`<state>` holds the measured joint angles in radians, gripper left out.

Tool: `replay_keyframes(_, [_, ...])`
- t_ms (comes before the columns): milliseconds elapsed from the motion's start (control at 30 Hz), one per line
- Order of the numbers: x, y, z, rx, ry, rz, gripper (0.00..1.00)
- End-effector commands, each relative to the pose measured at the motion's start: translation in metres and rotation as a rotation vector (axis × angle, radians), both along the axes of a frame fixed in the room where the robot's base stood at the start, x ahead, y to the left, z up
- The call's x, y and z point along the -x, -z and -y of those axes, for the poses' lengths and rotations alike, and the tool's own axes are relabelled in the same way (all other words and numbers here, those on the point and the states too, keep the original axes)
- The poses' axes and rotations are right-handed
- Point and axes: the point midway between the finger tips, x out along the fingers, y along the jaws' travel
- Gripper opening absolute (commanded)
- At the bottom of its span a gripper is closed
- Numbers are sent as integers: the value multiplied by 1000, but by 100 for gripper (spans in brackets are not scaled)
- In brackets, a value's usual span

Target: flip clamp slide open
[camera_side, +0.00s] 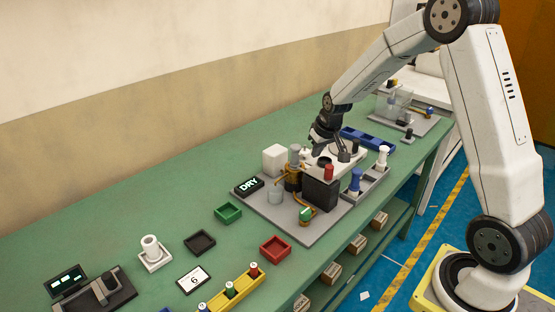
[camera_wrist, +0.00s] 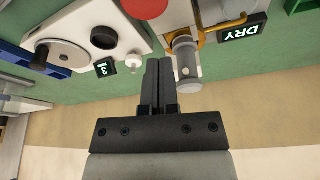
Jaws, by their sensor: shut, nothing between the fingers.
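My gripper (camera_wrist: 159,68) is shut and empty, its two fingers pressed together. In the wrist view its tips are close beside a grey cylinder (camera_wrist: 186,62) with a brass-coloured bracket (camera_wrist: 221,25). A white plate (camera_wrist: 85,22) carries a black knob (camera_wrist: 104,38) and a small white nub (camera_wrist: 134,62) left of the fingers. I cannot tell which of these parts is the clamp slide, nor whether the fingers touch anything. In the side view my gripper hides part of the fixture.
Open green bench (camera_side: 140,215) lies to the left.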

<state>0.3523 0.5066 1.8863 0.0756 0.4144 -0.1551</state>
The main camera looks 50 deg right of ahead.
Motion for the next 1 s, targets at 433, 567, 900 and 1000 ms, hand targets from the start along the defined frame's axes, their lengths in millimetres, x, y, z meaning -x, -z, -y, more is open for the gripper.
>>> replay_keyframes(433, [17,13,-4,2,0,-1,0])
replay_keyframes(567, [26,13,-7,2,1,0,0])
replay_keyframes(900, [35,13,-9,3,1,-1,0])
replay_keyframes(1000, [35,13,-9,3,1,-1,0])
